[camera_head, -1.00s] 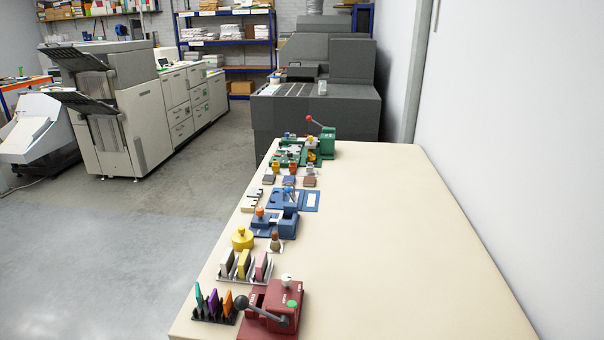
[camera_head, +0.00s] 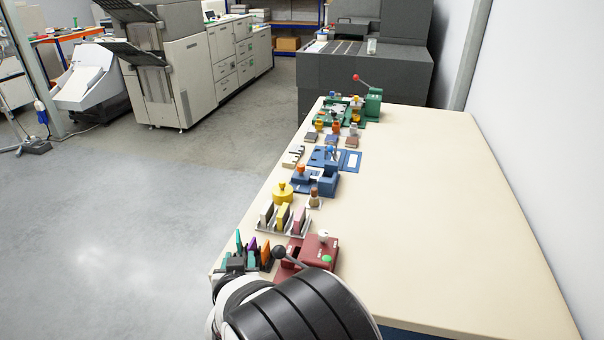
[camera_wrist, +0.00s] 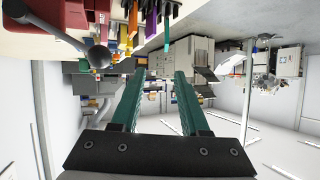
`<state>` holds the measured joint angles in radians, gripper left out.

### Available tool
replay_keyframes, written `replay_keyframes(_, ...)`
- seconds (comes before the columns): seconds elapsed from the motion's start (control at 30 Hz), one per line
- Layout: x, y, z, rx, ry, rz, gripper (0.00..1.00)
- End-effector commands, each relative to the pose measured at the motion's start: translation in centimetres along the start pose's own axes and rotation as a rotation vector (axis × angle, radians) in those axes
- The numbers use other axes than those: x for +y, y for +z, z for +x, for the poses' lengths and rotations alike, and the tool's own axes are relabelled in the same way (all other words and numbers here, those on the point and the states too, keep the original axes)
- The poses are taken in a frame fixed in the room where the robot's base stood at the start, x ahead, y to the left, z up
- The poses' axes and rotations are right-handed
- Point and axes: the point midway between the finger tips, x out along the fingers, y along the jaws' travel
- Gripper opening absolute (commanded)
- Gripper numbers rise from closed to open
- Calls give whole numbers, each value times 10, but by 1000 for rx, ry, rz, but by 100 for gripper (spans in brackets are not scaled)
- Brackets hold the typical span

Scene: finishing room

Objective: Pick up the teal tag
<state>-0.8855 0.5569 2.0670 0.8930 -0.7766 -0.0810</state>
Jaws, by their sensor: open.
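The teal tag (camera_head: 238,238) stands upright as the leftmost of three tags in a dark rack, beside a purple tag (camera_head: 252,246) and an orange tag (camera_head: 266,257). In the wrist view, which is upside down, the thin teal tag (camera_wrist: 167,28) shows edge-on beyond my fingertips, within the gap between them and slightly right of its middle. My gripper (camera_wrist: 160,72) is open and empty, with two dark teal fingers. In the head view my gripper (camera_head: 238,261) is at the near-left table corner, partly covering the rack's front.
A maroon press (camera_head: 314,252) with a black-knobbed lever stands right of the rack. A second rack with a white, a yellow and a pink tag (camera_head: 299,221) stands behind. A yellow pot (camera_head: 282,193) is farther back. The right side of the table (camera_head: 440,220) is clear.

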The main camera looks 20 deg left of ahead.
Motion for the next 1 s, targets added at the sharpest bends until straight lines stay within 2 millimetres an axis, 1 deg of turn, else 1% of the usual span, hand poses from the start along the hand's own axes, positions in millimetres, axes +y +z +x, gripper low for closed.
replay_keyframes(0.03,-10,4,4,31,4,-33,45)
replay_keyframes(0.07,-13,5,5,47,8,-46,45)
replay_keyframes(0.17,-16,4,18,71,16,-62,45)
replay_keyframes(0.4,-14,0,86,71,17,-61,45)
replay_keyframes(0.5,-14,-1,103,71,16,-61,45)
replay_keyframes(0.63,-14,-1,118,70,16,-61,45)
replay_keyframes(0.77,-13,4,145,70,17,-61,45)
replay_keyframes(0.83,-14,2,156,71,16,-60,45)
replay_keyframes(0.9,-14,2,162,70,15,-62,45)
replay_keyframes(1.0,-14,1,164,71,14,-62,45)
